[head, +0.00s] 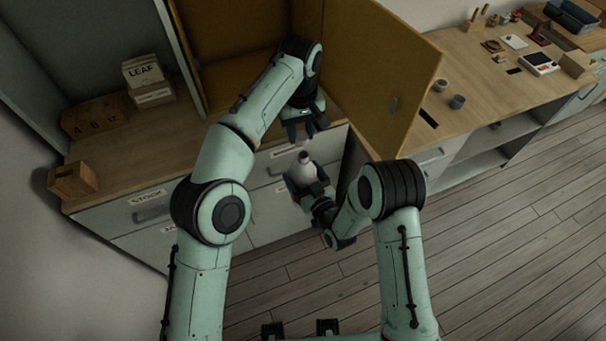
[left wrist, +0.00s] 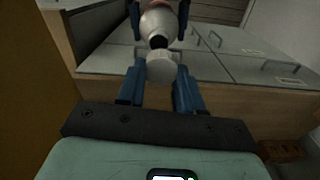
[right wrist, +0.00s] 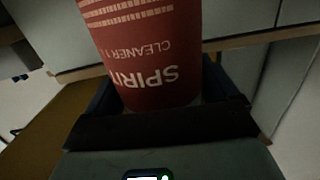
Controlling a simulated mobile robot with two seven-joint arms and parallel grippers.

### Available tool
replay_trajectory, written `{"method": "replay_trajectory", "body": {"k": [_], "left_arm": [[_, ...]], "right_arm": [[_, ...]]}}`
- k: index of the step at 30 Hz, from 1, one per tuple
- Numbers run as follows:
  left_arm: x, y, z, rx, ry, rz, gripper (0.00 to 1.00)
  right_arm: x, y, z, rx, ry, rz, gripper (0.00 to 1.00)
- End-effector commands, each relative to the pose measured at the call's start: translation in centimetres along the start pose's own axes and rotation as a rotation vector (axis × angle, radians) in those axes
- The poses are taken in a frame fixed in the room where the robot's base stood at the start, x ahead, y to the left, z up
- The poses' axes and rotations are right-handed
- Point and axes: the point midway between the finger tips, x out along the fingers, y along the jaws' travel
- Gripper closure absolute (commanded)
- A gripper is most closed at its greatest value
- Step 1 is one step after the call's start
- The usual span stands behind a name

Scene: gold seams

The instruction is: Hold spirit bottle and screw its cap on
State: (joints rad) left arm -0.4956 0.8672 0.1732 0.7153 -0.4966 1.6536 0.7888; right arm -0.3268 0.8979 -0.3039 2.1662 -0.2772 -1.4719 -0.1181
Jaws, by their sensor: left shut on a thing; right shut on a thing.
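The spirit bottle (head: 304,169) is held in front of the drawers, with its pale shoulder and dark neck toward my left gripper. My right gripper (head: 308,186) is shut on its body. In the right wrist view its red label (right wrist: 150,55) reads SPIRIT CLEANER, upside down. My left gripper (head: 302,132) is above the bottle, pointing down. In the left wrist view, its blue fingers are shut on the white cap (left wrist: 161,68). The cap is lined up close to the dark neck (left wrist: 158,42). I cannot tell whether the threads are engaged.
An open yellow cabinet door (head: 375,75) stands right of my left gripper. The wooden counter (head: 130,170) and its drawers are behind the bottle. A LEAF box (head: 142,72) and wooden blocks (head: 95,117) stand at left. The floor (head: 500,230) at right is clear.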

Motion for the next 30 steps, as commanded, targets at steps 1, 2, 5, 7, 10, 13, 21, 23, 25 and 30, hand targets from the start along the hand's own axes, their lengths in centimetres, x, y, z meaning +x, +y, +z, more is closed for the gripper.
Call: {"method": "replay_trajectory", "body": {"k": [1, 2, 5, 7, 10, 13, 21, 23, 25, 30], "left_arm": [[-0.2, 0.2, 0.1, -0.002, 0.000, 0.001, 0.92], [-0.3, 0.3, 0.1, -0.003, 0.000, 0.002, 0.92], [-0.4, 0.3, 0.2, -0.004, 0.000, 0.002, 0.92], [-0.3, 0.3, 0.2, -0.003, 0.000, 0.002, 0.92], [-0.3, 0.3, 0.2, -0.003, 0.000, 0.002, 0.92], [-0.2, 0.3, 0.2, -0.003, -0.001, 0.002, 0.92], [2.1, 0.2, 0.2, -0.002, -0.003, 0.000, 0.92], [2.7, 0.2, 0.2, -0.003, -0.002, 0.001, 0.92], [3.2, 0.2, 0.2, -0.003, -0.002, 0.001, 0.92], [3.7, 0.3, 0.2, -0.002, -0.001, 0.002, 0.92]], "right_arm": [[0.1, 0.0, -0.3, 0.000, 0.008, 0.000, 0.81], [0.1, 0.0, -0.3, 0.000, 0.008, 0.000, 0.81], [0.1, 0.0, -0.3, 0.000, 0.008, 0.000, 0.81], [0.1, 0.0, -0.3, 0.000, 0.008, 0.000, 0.81], [0.1, 0.0, -0.3, 0.000, 0.008, 0.000, 0.81], [0.1, 0.0, -0.3, 0.000, 0.008, 0.000, 0.81], [0.1, 0.0, -0.3, 0.000, 0.008, 0.000, 0.81], [0.1, 0.0, -0.3, 0.000, 0.008, 0.000, 0.81], [0.1, 0.0, -0.3, 0.000, 0.008, 0.000, 0.81], [0.1, 0.0, -0.3, 0.000, 0.008, 0.000, 0.81]]}}
